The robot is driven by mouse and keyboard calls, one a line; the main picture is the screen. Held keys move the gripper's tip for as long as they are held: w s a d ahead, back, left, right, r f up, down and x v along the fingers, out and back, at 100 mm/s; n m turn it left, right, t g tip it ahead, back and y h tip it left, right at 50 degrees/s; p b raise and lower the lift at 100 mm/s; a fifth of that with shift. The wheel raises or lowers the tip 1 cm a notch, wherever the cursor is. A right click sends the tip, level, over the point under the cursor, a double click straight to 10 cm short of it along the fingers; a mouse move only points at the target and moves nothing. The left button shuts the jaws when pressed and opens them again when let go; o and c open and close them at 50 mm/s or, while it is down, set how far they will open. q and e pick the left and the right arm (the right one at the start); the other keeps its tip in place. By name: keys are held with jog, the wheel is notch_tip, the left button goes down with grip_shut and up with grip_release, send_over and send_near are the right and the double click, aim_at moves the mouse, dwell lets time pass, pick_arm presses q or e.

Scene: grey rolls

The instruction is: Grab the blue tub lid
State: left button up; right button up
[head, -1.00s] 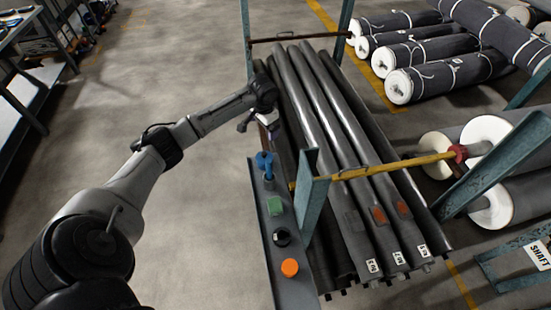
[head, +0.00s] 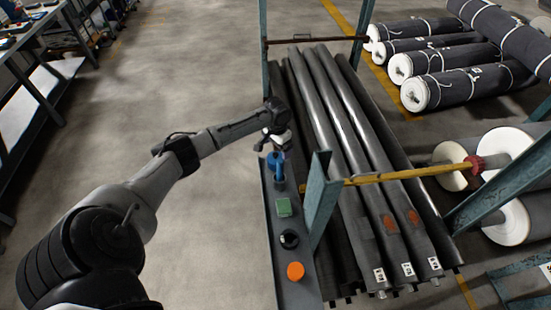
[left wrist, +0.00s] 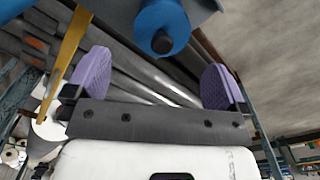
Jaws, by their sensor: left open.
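The blue tub lid (head: 276,168) is at the far end of a narrow grey ledge, partly hidden by my left gripper in the head view. In the left wrist view, a round blue part with a dark end (left wrist: 160,18) shows at the top centre, beyond the fingers; I take it to be the same lid. My left gripper (head: 272,147) is just above and behind the lid in the head view. In the wrist view its two purple finger pads (left wrist: 157,82) are wide apart with nothing between them. My right gripper is not in view.
The grey ledge (head: 268,225) also holds a green block (head: 284,207), a black round piece (head: 289,239) and an orange one (head: 295,271). Long grey rolls (head: 345,130) lie right beside it. A teal post (head: 321,195) and yellow bar (head: 400,174) stand close. Floor at left is clear.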

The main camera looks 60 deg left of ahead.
aim_at(276, 153)
pick_arm(q)
jog(key=f+b, duration=0.1)
jog(key=f, duration=0.4)
jog(key=shift+s+f, duration=0.1)
jog(key=shift+s, duration=0.1)
jog(key=shift+c, duration=0.5)
jog(key=c, duration=0.9)
